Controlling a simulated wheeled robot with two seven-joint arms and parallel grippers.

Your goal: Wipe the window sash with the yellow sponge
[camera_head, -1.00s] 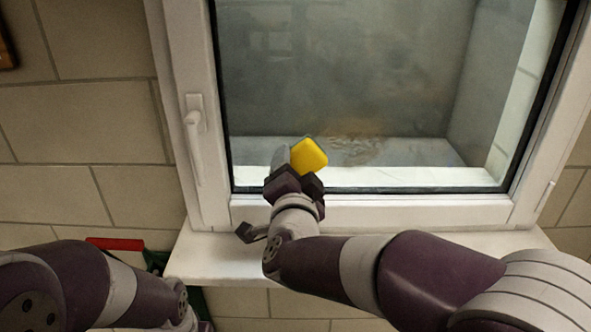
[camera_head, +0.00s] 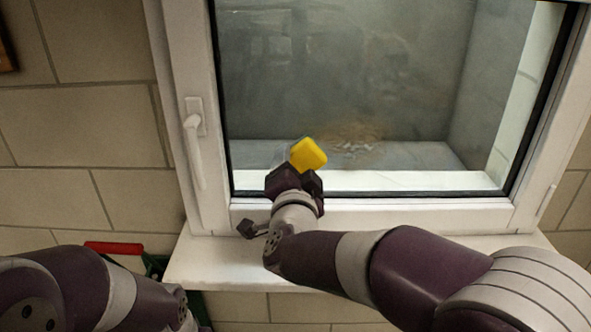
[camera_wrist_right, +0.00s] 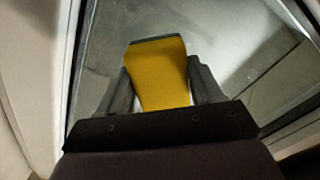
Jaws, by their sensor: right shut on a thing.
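The yellow sponge (camera_head: 309,154) is held up in front of the lower part of the window pane in the head view. My right gripper (camera_head: 296,172) is shut on it. In the right wrist view the sponge (camera_wrist_right: 158,75) sits between the two fingers, with a dark green layer along its far edge near the glass. Whether it touches the glass I cannot tell. The window sash (camera_head: 400,209) is a white frame around the grey pane (camera_head: 345,70). My left arm shows at the lower left; its gripper is not in view.
The window handle (camera_head: 194,145) is on the left side of the sash. A white sill (camera_head: 215,262) runs below the window. A red and green object (camera_head: 115,248) is partly hidden behind my left arm. Tiled wall (camera_head: 85,110) lies to the left.

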